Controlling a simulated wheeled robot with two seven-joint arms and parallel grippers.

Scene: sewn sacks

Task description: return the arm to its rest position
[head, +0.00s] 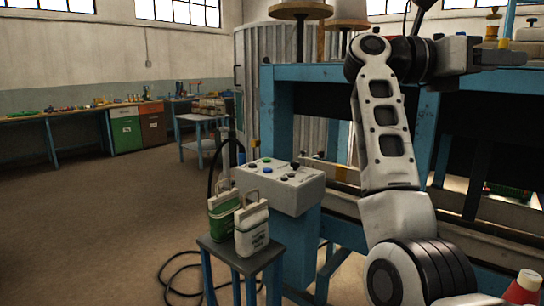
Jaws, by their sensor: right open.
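My right arm rises from the bottom right and bends at the top, so that its forearm points to the right. My right gripper (508,56) is at the upper right, in front of the blue machine frame (276,120). It is open and I see nothing held in it. It is well above and to the right of two small sacks. The green and white sack (223,214) and the white sack (251,229) stand side by side on a small dark-topped stool (240,258). My left gripper is out of view.
A grey control box (280,185) with buttons stands just behind the sacks. A black cable (172,275) lies on the floor by the stool. The floor on the left is clear up to the workbenches (70,114).

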